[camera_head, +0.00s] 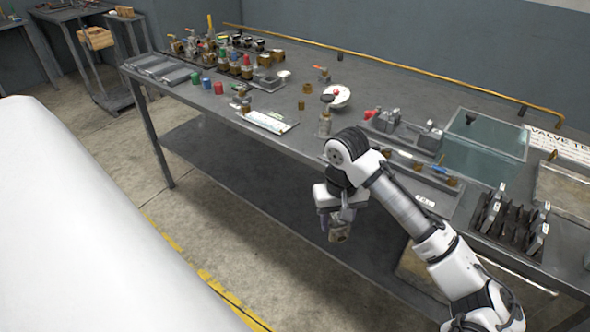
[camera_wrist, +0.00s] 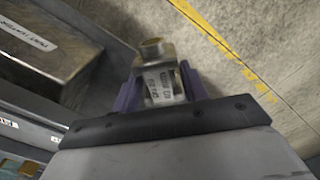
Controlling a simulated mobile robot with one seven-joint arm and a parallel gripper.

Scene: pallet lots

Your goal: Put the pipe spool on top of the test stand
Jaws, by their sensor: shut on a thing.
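My gripper (camera_head: 337,218) hangs beyond the front edge of the workbench, over the floor. It is shut on a short brownish metal piece (camera_head: 340,234) that appears to be the pipe spool. In the wrist view the spool (camera_wrist: 152,50) sits between the purple fingers, with a white printed label facing the camera. A grey metal block with a white label (camera_wrist: 58,62) is at the upper left of the wrist view, apart from the spool. I cannot tell whether this block is the test stand; its label is too blurred to read.
A large white rounded surface (camera_head: 80,220) fills the left foreground; floor shows between.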

